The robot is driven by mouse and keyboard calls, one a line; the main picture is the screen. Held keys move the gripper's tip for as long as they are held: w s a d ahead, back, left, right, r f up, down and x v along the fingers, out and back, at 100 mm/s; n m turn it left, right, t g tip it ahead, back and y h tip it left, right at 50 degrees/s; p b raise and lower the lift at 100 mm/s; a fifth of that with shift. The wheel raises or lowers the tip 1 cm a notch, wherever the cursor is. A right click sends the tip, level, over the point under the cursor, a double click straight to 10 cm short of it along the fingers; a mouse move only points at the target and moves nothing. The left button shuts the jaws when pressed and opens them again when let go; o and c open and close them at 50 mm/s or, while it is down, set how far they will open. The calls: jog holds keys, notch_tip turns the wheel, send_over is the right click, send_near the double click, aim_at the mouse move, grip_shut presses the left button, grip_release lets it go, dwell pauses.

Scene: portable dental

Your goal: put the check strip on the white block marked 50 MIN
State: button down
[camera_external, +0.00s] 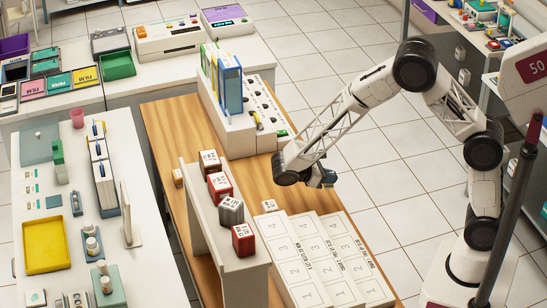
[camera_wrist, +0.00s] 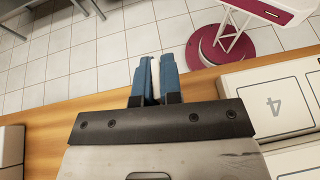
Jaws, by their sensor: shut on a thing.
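My gripper (camera_external: 328,178) hangs over the right edge of the wooden table, away from the small blocks. In the wrist view its two blue fingers (camera_wrist: 157,82) are close together with a thin pale sliver, which looks like the check strip (camera_wrist: 155,80), between them. The strip cannot be made out in the external view. Small blocks with printed white tops stand along the white ledge: a brown-sided one (camera_external: 210,163), a red one (camera_external: 219,188), a grey one (camera_external: 231,211) and another red one (camera_external: 243,241). I cannot read 50 MIN on any of them.
A small white block (camera_external: 269,205) lies beside white numbered panels (camera_external: 320,262). A white rack with upright blue and green boxes (camera_external: 229,85) stands at the table's back. Bare wood (camera_external: 240,175) lies between ledge and gripper.

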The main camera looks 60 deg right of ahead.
jog(key=s+a+m+y, duration=0.1)
jog(key=a+m+y, duration=0.1)
jog(key=m+y, duration=0.2)
jog(key=s+a+m+g+y, duration=0.1)
jog(key=s+a+m+y, duration=0.1)
jog(key=m+y, duration=0.1)
jog(key=s+a+m+g+y, duration=0.1)
jog(key=s+a+m+y, duration=0.1)
jog(key=y, duration=0.4)
jog(key=shift+a+m, duration=0.55)
jog(key=shift+m, duration=0.75)
jog(key=w+a+r+m+t+y, duration=0.2)
jog(key=a+r+m+t+y, duration=0.15)
jog(key=m+t, duration=0.55)
jog(key=w+a+r+m+t+y, duration=0.3)
jog(key=r+m+t+y, duration=0.2)
jog(key=m+t, duration=0.45)
jog(key=shift+g+h, duration=0.25)
jog(key=shift+g, duration=0.1)
jog(key=shift+s+d+f, duration=0.1)
jog(key=shift+d+f, duration=0.05)
jog(key=shift+f, duration=2.05)
